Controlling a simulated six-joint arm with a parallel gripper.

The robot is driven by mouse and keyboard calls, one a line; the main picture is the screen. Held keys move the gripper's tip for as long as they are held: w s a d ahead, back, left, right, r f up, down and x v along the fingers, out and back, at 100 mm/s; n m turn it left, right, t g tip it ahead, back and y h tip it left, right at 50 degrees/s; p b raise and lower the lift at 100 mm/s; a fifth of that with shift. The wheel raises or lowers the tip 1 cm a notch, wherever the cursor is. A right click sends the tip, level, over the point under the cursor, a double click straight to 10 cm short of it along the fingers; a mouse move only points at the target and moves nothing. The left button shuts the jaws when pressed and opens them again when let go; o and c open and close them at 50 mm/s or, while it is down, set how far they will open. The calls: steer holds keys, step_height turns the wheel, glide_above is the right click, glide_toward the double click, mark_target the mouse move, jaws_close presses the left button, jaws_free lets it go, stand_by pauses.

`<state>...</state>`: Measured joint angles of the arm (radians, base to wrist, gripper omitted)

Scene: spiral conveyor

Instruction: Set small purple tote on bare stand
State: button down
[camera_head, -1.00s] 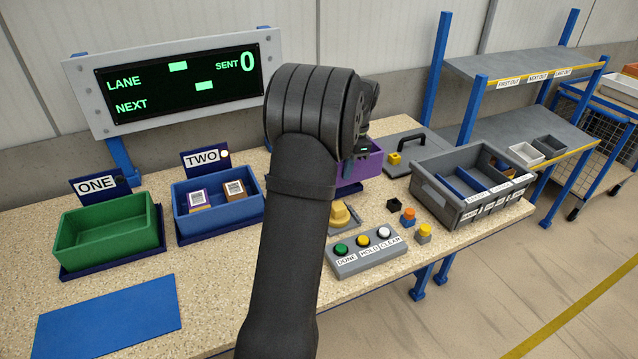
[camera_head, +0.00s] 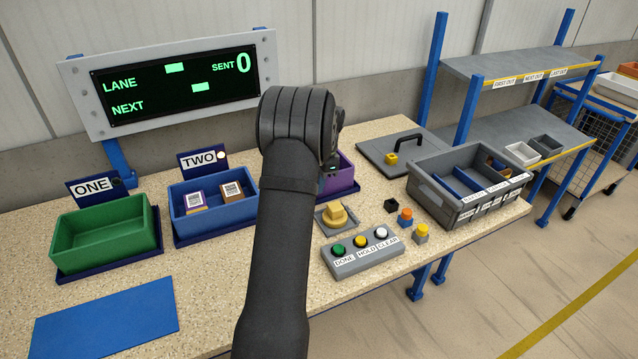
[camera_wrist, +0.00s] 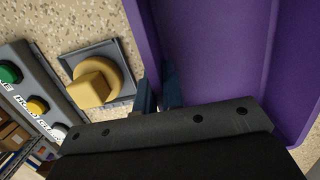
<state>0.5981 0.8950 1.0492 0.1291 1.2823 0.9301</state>
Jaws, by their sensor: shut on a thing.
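The small purple tote (camera_head: 340,180) is partly hidden behind my arm in the head view. In the wrist view its purple wall and inside (camera_wrist: 220,50) fill the upper right. My gripper (camera_wrist: 160,92) is shut on the tote's wall near one end; in the head view the gripper (camera_head: 333,166) shows just past my wrist. A dark blue stand (camera_head: 352,190) shows as a thin edge under the tote, right of lane TWO. My arm hides most of it, and I cannot tell whether the tote touches it.
A green tote (camera_head: 105,238) stands at ONE. A blue tote (camera_head: 190,232) with two boxes stands at TWO. A yellow knob (camera_head: 335,214) and a button box (camera_head: 362,262) are close in front. A grey lid (camera_head: 380,158) and grey bin (camera_head: 435,200) are right. A blue mat (camera_head: 105,315) lies front left.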

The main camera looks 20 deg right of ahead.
steer(key=shift+f, duration=0.1)
steer(key=c, duration=1.5)
jaws_free()
steer(key=shift+c, duration=0.2)
steer(key=r, duration=0.4)
steer(key=d+r, duration=0.1)
steer(key=r, duration=0.7)
steer(key=shift+d+r, duration=0.1)
steer(key=shift+d, duration=0.3)
steer(key=f, duration=0.4)
steer(key=a+f, duration=0.1)
steer(key=f, duration=0.7)
steer(key=shift+a, duration=0.4)
step_height(320, 180, up, 3)
steer(key=shift+r, duration=0.5)
